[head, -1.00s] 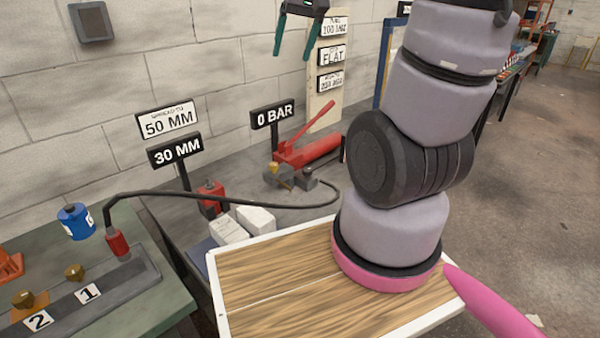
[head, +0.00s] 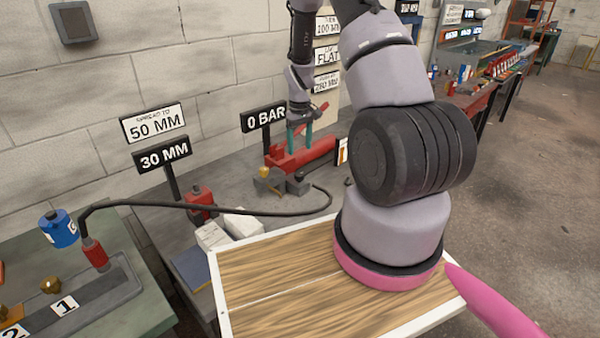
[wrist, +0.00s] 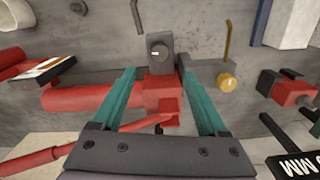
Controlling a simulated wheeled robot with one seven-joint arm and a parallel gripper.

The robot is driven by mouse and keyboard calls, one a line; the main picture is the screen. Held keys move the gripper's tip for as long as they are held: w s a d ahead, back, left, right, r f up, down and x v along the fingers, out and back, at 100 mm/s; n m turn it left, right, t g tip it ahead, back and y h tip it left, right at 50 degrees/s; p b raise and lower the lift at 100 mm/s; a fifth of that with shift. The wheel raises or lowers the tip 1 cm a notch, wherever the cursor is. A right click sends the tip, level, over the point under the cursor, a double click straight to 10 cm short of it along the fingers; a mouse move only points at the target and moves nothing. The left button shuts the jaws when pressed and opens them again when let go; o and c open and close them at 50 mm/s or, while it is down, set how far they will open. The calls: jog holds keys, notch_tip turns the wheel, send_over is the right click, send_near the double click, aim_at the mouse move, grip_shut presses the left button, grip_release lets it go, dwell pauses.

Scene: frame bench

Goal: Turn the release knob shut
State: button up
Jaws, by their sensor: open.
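The red hand pump (head: 322,153) stands on the grey bench by the wall. In the wrist view its red body (wrist: 85,98) runs behind my fingers. A dark grey block with a small round knob (wrist: 159,51), marked with a white line, stands at its end, just beyond my fingertips. I take this for the release knob; in the head view the grey block (head: 298,186) is small and its knob unclear. My gripper (head: 299,145) points down over the pump. Its teal fingers (wrist: 158,76) are apart, with nothing held between them.
A brass-yellow knob (wrist: 228,82) sits right of the fingers in the wrist view. The pump's red lever (wrist: 35,160) lies lower left. A black hose (head: 200,208) crosses the bench. Signs read 0 BAR (head: 263,118) and 30 MM (head: 164,154). A wooden-topped board (head: 270,265) lies in front.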

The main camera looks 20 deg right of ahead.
aim_at(300, 174)
notch_tip(300, 174, down, 11)
jog(key=shift+f, duration=0.1)
dwell(0.4)
grip_shut()
